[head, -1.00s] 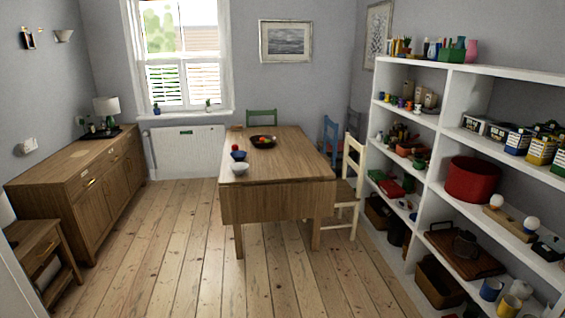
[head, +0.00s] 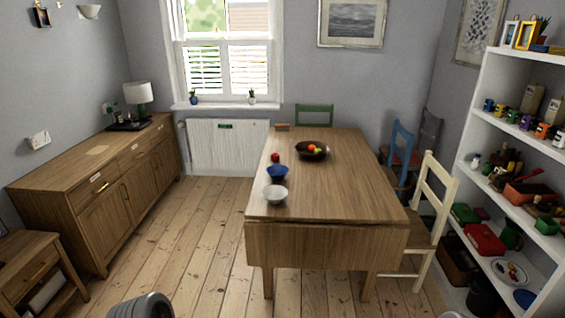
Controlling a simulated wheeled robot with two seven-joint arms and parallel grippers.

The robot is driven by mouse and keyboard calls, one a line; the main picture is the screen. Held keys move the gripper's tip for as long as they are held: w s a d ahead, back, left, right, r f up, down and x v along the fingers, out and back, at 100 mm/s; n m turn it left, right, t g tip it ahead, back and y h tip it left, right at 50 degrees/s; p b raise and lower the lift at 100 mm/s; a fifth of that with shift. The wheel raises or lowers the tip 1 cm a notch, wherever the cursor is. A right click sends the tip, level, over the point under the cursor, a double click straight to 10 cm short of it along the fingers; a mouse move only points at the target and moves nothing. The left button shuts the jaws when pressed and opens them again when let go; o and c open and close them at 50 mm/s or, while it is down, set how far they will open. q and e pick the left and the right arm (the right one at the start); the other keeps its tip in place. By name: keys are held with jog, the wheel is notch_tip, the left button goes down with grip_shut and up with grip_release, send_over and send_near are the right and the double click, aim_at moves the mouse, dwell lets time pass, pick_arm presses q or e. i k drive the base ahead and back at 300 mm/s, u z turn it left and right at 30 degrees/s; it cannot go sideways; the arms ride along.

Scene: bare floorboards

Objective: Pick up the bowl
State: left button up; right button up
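Three bowls are on the wooden table (head: 340,190). A white bowl (head: 275,196) is nearest, close to the table's left edge. A blue bowl (head: 277,174) is just behind it. A wide dark bowl (head: 312,157) with orange and red fruit stands further back. Which bowl the task means cannot be told from the view. Neither of my grippers is in view. Grey ribbed parts at the bottom edge seem to be my own arms.
A small red object (head: 275,157) is behind the blue bowl. A cream chair (head: 425,220) and a blue chair (head: 402,150) stand on the table's right, a green chair (head: 314,112) behind. A sideboard (head: 105,185) lines the left and shelves (head: 510,150) the right. Floor before the table is clear.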

aim_at(274, 194)
jog(key=u, duration=0.25)
jog(key=i, duration=1.9)
jog(key=u, duration=0.25)
